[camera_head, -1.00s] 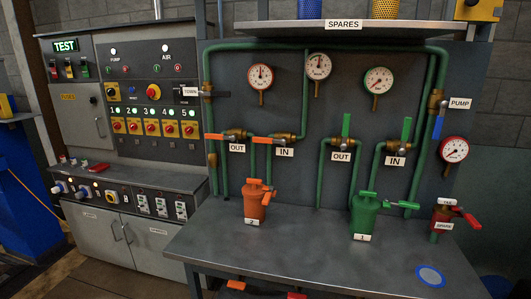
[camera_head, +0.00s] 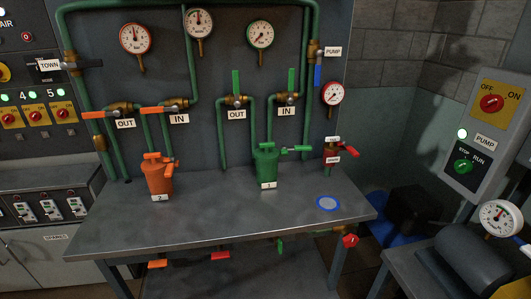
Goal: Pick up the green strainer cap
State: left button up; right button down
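The green strainer (camera_head: 265,169) stands upright on the grey bench, right of the bench's middle, with a label "1" at its foot. Its green cap (camera_head: 266,149) sits on top, and a green handle (camera_head: 295,149) sticks out to the right beside it. The orange strainer (camera_head: 158,178), labelled "2", stands to its left with an orange cap (camera_head: 152,157) on top. Neither of my grippers is in view.
Green pipes with valve levers and gauges (camera_head: 260,35) rise behind the strainers. A small red fitting (camera_head: 335,158) stands right of the green strainer. A blue-rimmed disc (camera_head: 328,203) lies on the bench (camera_head: 240,225). The front of the bench is clear.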

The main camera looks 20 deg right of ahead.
aim_at(266, 151)
jog(key=u, duration=0.05)
jog(key=k, duration=0.65)
jog(key=z, duration=0.7)
jog(key=i, duration=0.7)
jog(key=z, duration=0.9)
jog(key=i, duration=0.55)
jog(key=z, duration=0.15)
